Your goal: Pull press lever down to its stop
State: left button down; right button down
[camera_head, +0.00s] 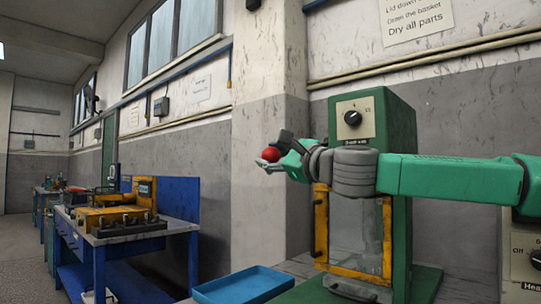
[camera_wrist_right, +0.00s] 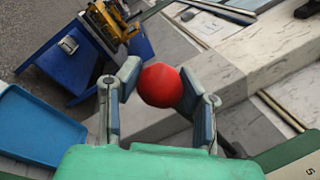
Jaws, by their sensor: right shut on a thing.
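The press (camera_head: 372,122) is a green upright housing with a black dial on a pale plate and a yellow-framed clear guard (camera_head: 357,230) below. The lever's red ball knob (camera_head: 270,155) shows left of the housing; its rod is hidden behind my gripper. My right gripper (camera_head: 274,157) reaches in from the right, across the press front, and is shut on the knob. In the right wrist view the red knob (camera_wrist_right: 160,85) sits between the two fingers. My left gripper is not in view.
A blue tray (camera_head: 243,286) lies on the bench in front, left of the press. A control box (camera_head: 525,258) with a dial stands at the right edge. A blue workbench (camera_head: 120,235) with a yellow machine stands further left. The air left of the knob is clear.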

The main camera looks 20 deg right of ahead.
jog(key=shift+w+d+f, duration=0.25)
jog(key=shift+f, duration=0.1)
jog(key=c, duration=1)
grip_release()
jog(key=shift+w, duration=0.1)
jog(key=shift+w+f, duration=0.15)
jog(key=shift+s, duration=0.2)
jog(key=v, duration=1.1)
jog(key=shift+s, duration=0.35)
jog(key=shift+d, duration=0.1)
